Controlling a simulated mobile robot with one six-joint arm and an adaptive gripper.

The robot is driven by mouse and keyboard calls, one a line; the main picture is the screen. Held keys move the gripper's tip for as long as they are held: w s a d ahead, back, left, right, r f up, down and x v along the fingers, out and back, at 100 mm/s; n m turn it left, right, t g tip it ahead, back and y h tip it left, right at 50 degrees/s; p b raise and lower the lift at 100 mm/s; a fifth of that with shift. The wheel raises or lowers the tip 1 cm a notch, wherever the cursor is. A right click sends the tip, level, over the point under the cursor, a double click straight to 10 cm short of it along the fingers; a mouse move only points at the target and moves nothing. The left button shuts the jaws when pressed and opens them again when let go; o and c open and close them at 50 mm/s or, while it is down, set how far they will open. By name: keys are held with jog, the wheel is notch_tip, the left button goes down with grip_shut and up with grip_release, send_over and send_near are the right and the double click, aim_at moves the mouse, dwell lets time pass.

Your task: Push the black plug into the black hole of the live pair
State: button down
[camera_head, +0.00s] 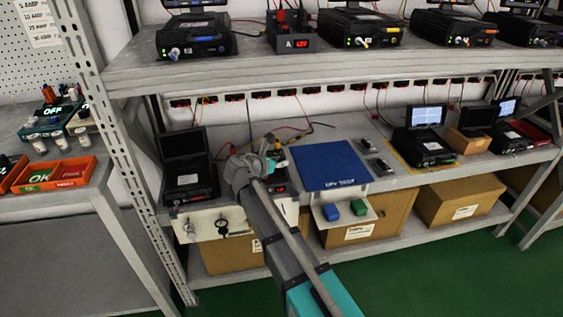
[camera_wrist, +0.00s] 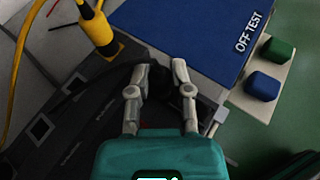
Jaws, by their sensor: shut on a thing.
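My gripper (camera_wrist: 159,82) is shut on a dark thing between its fingertips, which looks like the black plug (camera_wrist: 160,80); its outline blends into the dark surface behind it. In the head view my gripper (camera_head: 277,160) is over the lower shelf, left of the blue mat. A small dark box with a red display (camera_head: 280,189) sits just below it, partly hidden by my arm. I cannot make out the black hole or the live pair in either view, nor whether the plug touches anything.
The blue mat (camera_head: 328,165) lies right of my gripper, with a blue block (camera_head: 331,212) and a green block (camera_head: 359,207) on a ledge below. An open black case (camera_head: 188,172) stands left. A yellow cable plug (camera_wrist: 99,32) is close by. The upper shelf (camera_head: 260,62) overhangs behind.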

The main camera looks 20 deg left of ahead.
jog(key=shift+c, duration=2.3)
grip_release()
jog(key=o, duration=0.4)
jog(key=shift+s, duration=0.1)
jog(key=shift+r, duration=0.15)
jog(key=shift+r+p, duration=2.6)
jog(key=shift+p, duration=0.2)
